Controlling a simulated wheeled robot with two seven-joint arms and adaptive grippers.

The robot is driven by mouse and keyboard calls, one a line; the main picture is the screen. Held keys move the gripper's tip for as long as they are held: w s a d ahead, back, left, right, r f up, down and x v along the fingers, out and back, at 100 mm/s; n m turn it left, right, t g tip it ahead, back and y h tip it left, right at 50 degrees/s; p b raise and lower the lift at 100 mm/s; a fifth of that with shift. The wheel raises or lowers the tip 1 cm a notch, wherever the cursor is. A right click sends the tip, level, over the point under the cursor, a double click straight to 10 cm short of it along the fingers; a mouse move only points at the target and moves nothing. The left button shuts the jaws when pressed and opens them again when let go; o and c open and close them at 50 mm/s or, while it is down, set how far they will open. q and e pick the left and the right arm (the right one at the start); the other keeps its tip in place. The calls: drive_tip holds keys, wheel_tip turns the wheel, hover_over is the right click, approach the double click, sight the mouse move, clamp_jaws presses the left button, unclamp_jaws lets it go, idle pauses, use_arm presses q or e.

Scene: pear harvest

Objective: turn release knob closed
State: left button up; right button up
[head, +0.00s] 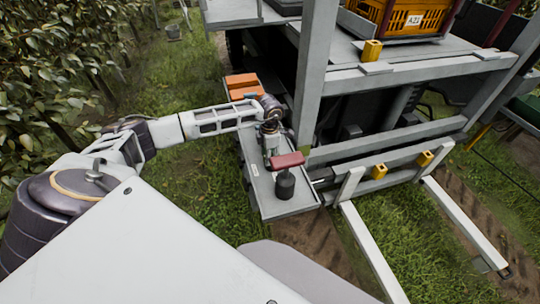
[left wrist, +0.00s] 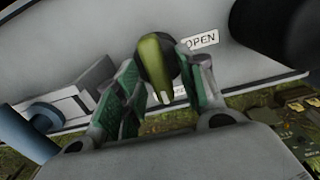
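The release knob (left wrist: 152,60) is olive green with a pale tip, set on a dark round base on a grey panel (left wrist: 85,40). In the left wrist view its pale tip points down, away from the OPEN label (left wrist: 201,40) at its upper right. A second label (left wrist: 180,90) is mostly hidden behind the right finger. My left gripper (left wrist: 162,85) is open, with green-padded fingers on either side of the knob and gaps showing. In the head view my left gripper (head: 271,140) is over the machine's side shelf, and the knob is hidden there. My right gripper is not in view.
A red-topped lever with a black base (head: 286,183) stands close to the left gripper on the grey side shelf (head: 285,207). An orange box (head: 241,82) sits behind. Grey posts and forks (head: 375,250) lie right. A yellow crate (head: 412,18) is above.

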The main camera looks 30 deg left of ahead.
use_arm(q)
wheel_tip(320, 180, up, 12)
idle(0.7)
drive_tip(key=shift+f, duration=0.15)
idle(0.5)
